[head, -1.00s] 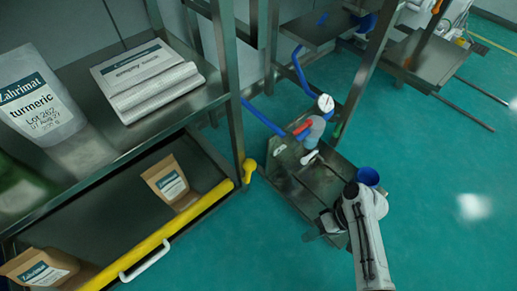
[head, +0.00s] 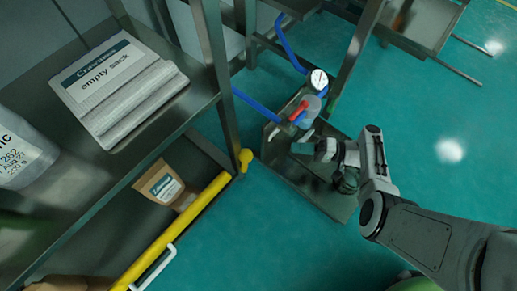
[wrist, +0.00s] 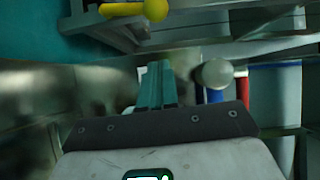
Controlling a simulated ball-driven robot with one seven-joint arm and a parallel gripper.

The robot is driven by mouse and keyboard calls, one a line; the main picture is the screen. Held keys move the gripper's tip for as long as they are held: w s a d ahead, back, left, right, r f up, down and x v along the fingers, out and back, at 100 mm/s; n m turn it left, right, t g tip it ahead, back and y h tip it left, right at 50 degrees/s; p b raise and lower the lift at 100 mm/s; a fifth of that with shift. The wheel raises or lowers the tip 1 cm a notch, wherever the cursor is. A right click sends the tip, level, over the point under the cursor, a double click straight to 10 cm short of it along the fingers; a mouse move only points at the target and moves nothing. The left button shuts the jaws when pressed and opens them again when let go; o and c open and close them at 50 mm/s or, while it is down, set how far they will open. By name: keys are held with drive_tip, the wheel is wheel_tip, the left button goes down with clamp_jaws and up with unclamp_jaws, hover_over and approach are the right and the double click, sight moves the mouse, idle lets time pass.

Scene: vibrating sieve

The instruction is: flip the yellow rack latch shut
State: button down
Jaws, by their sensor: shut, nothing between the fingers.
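The yellow rack latch (head: 245,158) sits on the corner post of the rack, by the end of a long yellow bar (head: 190,215) along the lower shelf's front. In the wrist view a yellow round knob with a short yellow arm (wrist: 154,10) shows at the top edge, apart from my fingers; it looks like the latch. My gripper (head: 300,148) is to the right of the latch, over the low metal cart, with a gap between them. In the wrist view the fingers of my gripper (wrist: 158,72) are shut together and empty.
The metal cart (head: 322,198) carries a gauge (head: 318,79) and a clear container with red and blue parts (head: 304,110). A blue hose (head: 256,106) runs behind. Green floor between rack and cart is clear.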

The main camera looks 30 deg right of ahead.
sight(245, 163)
drive_tip(key=s+a+b+x, duration=0.1)
drive_tip(key=s+a+x, duration=0.1)
drive_tip(key=x, duration=1.1)
drive_tip(key=shift+s, duration=0.2)
drive_tip(key=shift+d+f, duration=0.1)
